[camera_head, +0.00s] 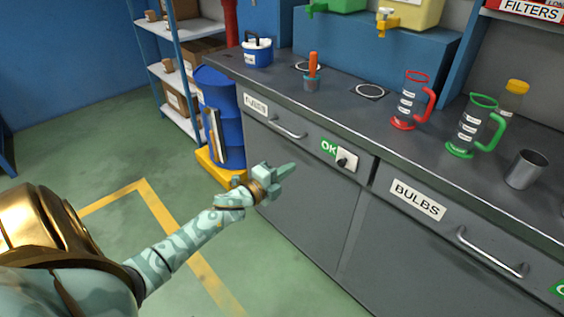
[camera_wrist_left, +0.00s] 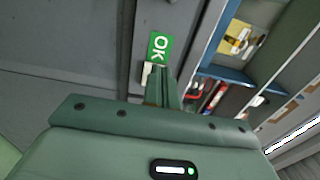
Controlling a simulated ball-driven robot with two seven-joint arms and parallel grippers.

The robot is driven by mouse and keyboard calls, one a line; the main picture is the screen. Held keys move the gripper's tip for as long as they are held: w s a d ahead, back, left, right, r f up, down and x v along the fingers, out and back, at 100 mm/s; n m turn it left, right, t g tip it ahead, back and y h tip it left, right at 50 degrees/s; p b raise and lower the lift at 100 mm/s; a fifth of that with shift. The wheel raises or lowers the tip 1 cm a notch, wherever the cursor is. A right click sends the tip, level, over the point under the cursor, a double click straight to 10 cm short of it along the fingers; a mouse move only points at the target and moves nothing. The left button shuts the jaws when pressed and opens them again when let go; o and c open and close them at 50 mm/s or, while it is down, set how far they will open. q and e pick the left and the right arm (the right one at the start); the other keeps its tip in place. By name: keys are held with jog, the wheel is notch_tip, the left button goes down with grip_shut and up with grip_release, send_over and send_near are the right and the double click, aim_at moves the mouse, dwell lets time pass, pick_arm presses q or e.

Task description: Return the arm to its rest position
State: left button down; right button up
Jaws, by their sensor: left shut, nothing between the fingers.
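My left arm reaches in from the lower left in the head view. Its left gripper (camera_head: 285,170) is shut and empty, in front of the grey cabinet, left of a switch plate with a black knob (camera_head: 344,161) and a green OK label (camera_head: 328,148). In the left wrist view the shut fingers of the left gripper (camera_wrist_left: 165,80) point toward the OK label (camera_wrist_left: 159,47). The right gripper shows in neither view.
The grey workbench (camera_head: 385,140) carries a red-handled jug (camera_head: 409,102), a green-handled jug (camera_head: 472,127), a metal cup (camera_head: 525,170) and a blue-and-white tub (camera_head: 258,52). A blue barrel (camera_head: 222,115) stands at its left end. The green floor (camera_head: 110,140) on the left is clear.

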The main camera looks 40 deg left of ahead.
pick_arm(q)
jog(key=shift+s, duration=0.45)
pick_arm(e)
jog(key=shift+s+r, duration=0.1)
pick_arm(q)
jog(key=shift+f, duration=0.1)
